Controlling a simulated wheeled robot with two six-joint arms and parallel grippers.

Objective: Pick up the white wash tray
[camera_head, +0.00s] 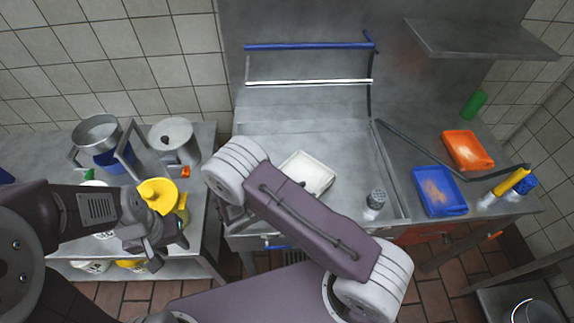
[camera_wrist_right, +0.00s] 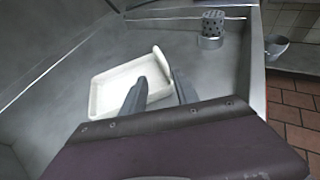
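The white wash tray (camera_head: 309,168) lies in the metal sink, partly hidden behind my right arm in the head view. In the right wrist view the tray (camera_wrist_right: 112,90) shows its open inside and raised rim. My right gripper (camera_wrist_right: 158,82) is open at the tray's right side. One finger overlaps the tray's inside and the other is beyond its right rim; contact cannot be told. My left gripper (camera_head: 150,255) is at the left, far from the tray, in front of the side table; its finger opening is unclear.
A perforated metal shaker (camera_head: 376,199) stands right of the tray; it also shows in the wrist view (camera_wrist_right: 212,28). Blue (camera_head: 438,191) and orange (camera_head: 466,150) trays lie on the right counter. Pots (camera_head: 172,138) and a yellow container (camera_head: 158,193) stand at left.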

